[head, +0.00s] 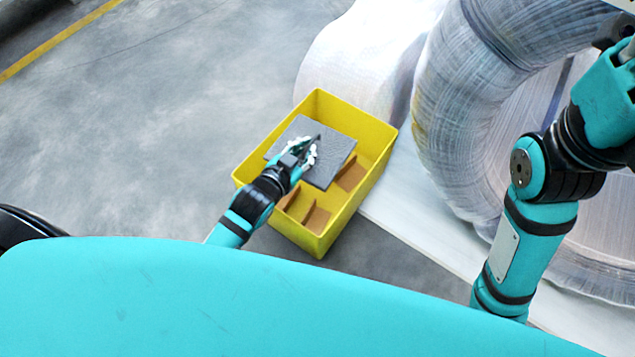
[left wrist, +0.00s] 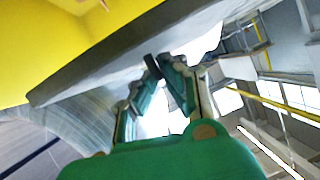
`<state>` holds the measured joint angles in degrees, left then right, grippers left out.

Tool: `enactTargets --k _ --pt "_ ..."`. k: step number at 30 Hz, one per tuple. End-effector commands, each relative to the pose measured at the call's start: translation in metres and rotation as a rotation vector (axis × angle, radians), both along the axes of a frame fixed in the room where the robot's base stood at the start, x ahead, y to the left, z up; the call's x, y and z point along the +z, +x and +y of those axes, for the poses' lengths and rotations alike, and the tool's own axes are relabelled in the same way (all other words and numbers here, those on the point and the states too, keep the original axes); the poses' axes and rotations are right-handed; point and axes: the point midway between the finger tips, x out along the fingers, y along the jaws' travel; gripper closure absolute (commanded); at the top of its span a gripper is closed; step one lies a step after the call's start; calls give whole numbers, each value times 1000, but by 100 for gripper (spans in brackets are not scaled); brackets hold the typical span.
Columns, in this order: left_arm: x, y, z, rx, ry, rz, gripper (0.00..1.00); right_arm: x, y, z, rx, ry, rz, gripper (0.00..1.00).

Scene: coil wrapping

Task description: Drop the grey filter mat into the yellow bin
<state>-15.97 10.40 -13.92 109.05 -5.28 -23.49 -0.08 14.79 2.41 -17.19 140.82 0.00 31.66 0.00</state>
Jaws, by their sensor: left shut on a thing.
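The grey filter mat (head: 333,165) is a flat dark grey square in the head view. It is over the yellow bin (head: 297,236), within the bin's outline for the most part, its left corner near the left rim. My left gripper (head: 308,148) is shut on the mat. In the left wrist view, the mat (left wrist: 95,62) runs as a grey slab up to the fingers (left wrist: 163,72), with yellow of the bin (left wrist: 35,35) beyond it. I cannot tell how high the mat is above the bin floor. My right gripper is out of view.
Brown pieces (head: 317,218) lie in the bin, partly hidden under the mat. A large wrapped coil (head: 455,110) stands at the right on a pale surface (head: 412,226). My right arm is in front of the coil. The grey floor (head: 130,140) at the left is clear.

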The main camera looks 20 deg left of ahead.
Motion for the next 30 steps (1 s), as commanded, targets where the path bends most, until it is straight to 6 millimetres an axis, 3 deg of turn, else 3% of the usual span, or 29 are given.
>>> enactTargets --k 9,16,25,30 --pt "-1 0 0 0 0 -1 100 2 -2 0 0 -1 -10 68" --pt "-1 0 0 0 0 -1 66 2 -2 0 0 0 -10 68" --pt "-1 -2 0 0 0 1 66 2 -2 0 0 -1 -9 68" --pt "6 -22 5 -1 0 1 66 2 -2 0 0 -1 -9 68"
